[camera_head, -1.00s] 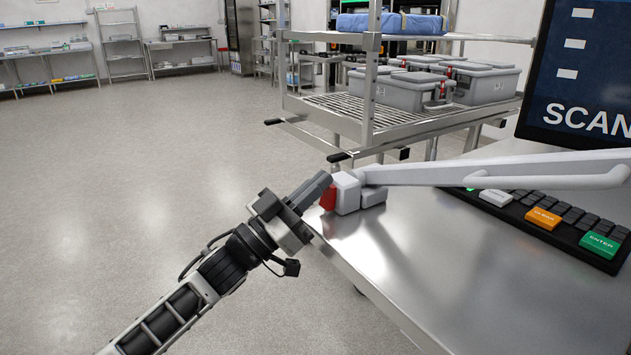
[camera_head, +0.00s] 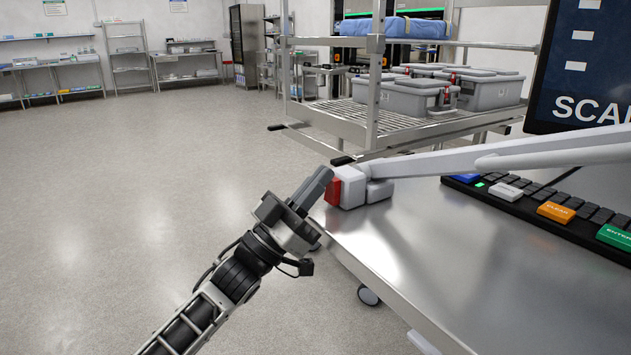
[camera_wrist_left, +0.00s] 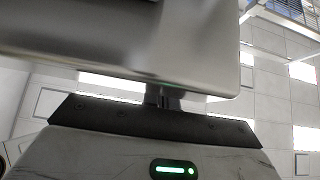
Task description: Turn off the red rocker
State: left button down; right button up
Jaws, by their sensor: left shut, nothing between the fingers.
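The red rocker (camera_head: 332,191) is on the left face of a small white block (camera_head: 352,187) at the far left corner of the metal table. My left gripper (camera_head: 320,178) is shut and empty. Its fingertips are at the upper left of the rocker and partly cover it in the head view. I cannot tell whether they touch it. In the left wrist view the shut fingers (camera_wrist_left: 163,96) show below a grey metal surface, and the rocker cannot be made out. My right gripper is not in view.
A white arm-like bar (camera_head: 470,158) crosses above the metal table (camera_head: 430,235). A black keyboard (camera_head: 530,205) and a screen (camera_head: 580,70) stand on the right. A wire rack (camera_head: 420,125) with grey bins is behind. Open floor (camera_head: 130,180) lies to the left.

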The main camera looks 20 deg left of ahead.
pick_arm(q)
jog(key=r+p, duration=0.2)
jog(key=r, duration=0.2)
jog(key=shift+s+a+r+p, duration=0.15)
jog(key=shift+s+a+p, duration=0.1)
jog(key=shift+p, duration=0.15)
jog(key=f+b+v, duration=0.1)
jog(key=b+v, duration=0.1)
jog(key=v, duration=0.8)
jog(key=shift+d+f, duration=0.2)
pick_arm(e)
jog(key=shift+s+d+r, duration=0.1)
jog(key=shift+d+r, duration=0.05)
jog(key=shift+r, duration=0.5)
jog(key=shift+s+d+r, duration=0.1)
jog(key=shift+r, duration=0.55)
pick_arm(q)
jog(key=shift+w, duration=0.15)
